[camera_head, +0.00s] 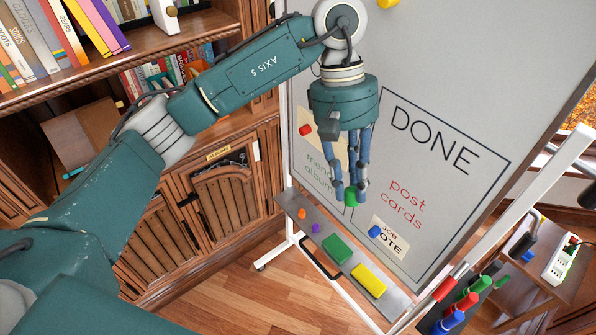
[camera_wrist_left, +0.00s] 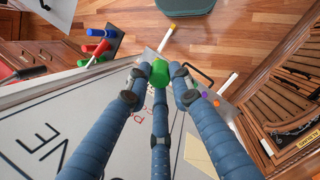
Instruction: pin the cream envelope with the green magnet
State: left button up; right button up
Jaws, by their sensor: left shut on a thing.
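My left gripper (camera_head: 350,190) hangs in front of the whiteboard (camera_head: 430,75) with its fingers pointing down. Its fingers are shut on the green magnet (camera_head: 351,198), which also shows between the fingertips in the left wrist view (camera_wrist_left: 159,73). I cannot tell whether the magnet touches the board. A cream sheet that looks like the envelope (camera_head: 307,116) is on the board's left side, above and left of the fingertips and partly hidden by the gripper. It shows at the lower right of the left wrist view (camera_wrist_left: 200,157). A red magnet (camera_head: 305,130) sits at its left. My right gripper is not in view.
The board's tray (camera_head: 320,232) holds an orange piece (camera_head: 302,214), a purple piece (camera_head: 315,228), a green block (camera_head: 337,248) and a yellow block (camera_head: 369,280). A blue magnet (camera_head: 375,232) is on a job note (camera_head: 388,244). Bookshelves stand left; markers (camera_head: 467,301) are lower right.

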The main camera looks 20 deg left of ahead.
pick_arm(q)
jog(key=w+d+n+h, duration=0.3)
jog(key=d+n+h, duration=0.1)
jog(key=n, duration=0.2)
jog(key=shift+w+d+r+n+g+b, duration=0.3)
jog(key=shift+w+r+b, duration=0.1)
jog(key=shift+r, duration=0.05)
jog(key=w+n+t+h, duration=0.1)
jog(key=w+n+h, duration=0.1)
jog(key=n, duration=0.1)
jog(key=w+n+t+h, duration=0.1)
jog(key=shift+w+a+f+n+t, duration=0.1)
jog(key=shift+a+f+n+t, duration=0.05)
jog(key=shift+a+n+t, duration=0.2)
jog(key=w+a+f+n+t, duration=0.2)
jog(key=a+f+n+t, duration=0.3)
jog(key=a, duration=0.1)
jog(key=w+a+f+n+t+y+b, duration=0.1)
jog(key=w+a+f+n+t, duration=0.1)
jog(key=a+f+n+t, duration=0.2)
jog(key=w+a+f+n+t+y+b, duration=0.1)
jog(key=w+a+f+n+t, duration=0.2)
jog(key=a+f+n+t, duration=0.2)
jog(key=shift+w+a+f+n+t, duration=0.1)
jog(key=shift+a+f+n+t, duration=0.1)
jog(key=shift+a+f+t, duration=0.45)
jog(key=shift+a+f+n+t, duration=0.15)
jog(key=shift+a+f+t, duration=0.05)
jog(key=shift+a+f, duration=0.75)
jog(key=shift+r, duration=0.15)
